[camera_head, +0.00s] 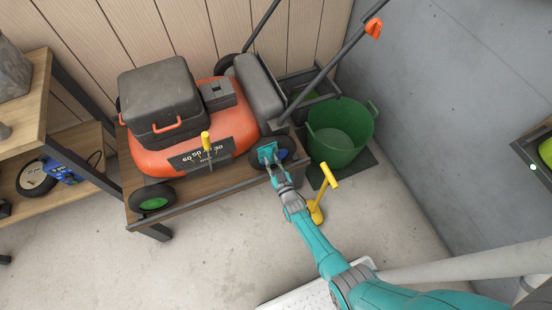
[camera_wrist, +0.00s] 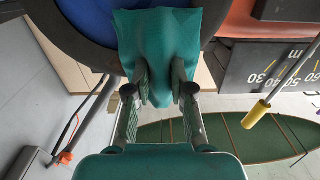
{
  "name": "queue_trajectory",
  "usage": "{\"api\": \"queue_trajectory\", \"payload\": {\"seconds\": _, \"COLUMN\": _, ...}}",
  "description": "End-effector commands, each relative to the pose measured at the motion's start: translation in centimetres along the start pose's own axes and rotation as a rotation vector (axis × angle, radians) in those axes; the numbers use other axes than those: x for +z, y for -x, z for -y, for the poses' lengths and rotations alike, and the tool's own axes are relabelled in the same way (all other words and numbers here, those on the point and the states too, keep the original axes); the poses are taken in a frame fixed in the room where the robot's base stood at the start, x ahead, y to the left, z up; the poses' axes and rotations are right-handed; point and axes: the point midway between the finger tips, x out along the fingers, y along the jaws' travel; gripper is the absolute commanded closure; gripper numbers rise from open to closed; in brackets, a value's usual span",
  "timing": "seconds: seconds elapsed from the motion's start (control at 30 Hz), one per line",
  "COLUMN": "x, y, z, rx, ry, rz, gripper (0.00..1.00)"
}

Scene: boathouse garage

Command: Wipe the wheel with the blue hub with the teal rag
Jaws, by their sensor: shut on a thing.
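The wheel with the blue hub (camera_head: 284,154) is at the right front corner of an orange mower (camera_head: 185,155) on a low wooden bench. My gripper (camera_head: 273,163) is at this wheel, shut on the teal rag (camera_head: 267,149). In the wrist view, the rag (camera_wrist: 158,40) hangs between the fingers of my gripper (camera_wrist: 160,92) and overlaps the black tyre and the blue hub (camera_wrist: 92,20). It seems to lie against the wheel face, but contact is hard to tell. The rag hides part of the wheel.
A wheel with a green hub (camera_head: 155,204) is at the mower's left front. A green bucket (camera_head: 340,135) stands right of my gripper. A yellow T-handled tool (camera_head: 317,212) stands near my arm. A yellow-tipped lever (camera_head: 206,142) rises before the mower. Floor at lower left is clear.

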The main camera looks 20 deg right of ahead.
Motion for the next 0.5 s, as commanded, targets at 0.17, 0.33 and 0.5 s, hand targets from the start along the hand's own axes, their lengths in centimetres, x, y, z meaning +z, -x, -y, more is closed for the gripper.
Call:
{"api": "queue_trajectory", "payload": {"seconds": 0.17, "x": -0.5, "y": -0.5, "z": 0.2, "rx": 0.001, "ry": -0.001, "rz": -0.01, "gripper": 1.0}}
{"api": "queue_trajectory", "payload": {"seconds": 0.33, "x": -0.6, "y": -0.5, "z": 0.2, "rx": 0.001, "ry": -0.001, "rz": -0.012, "gripper": 1.0}}
{"api": "queue_trajectory", "payload": {"seconds": 0.5, "x": -0.6, "y": 0.5, "z": 0.1, "rx": 0.001, "ry": -0.001, "rz": -0.012, "gripper": 1.0}}
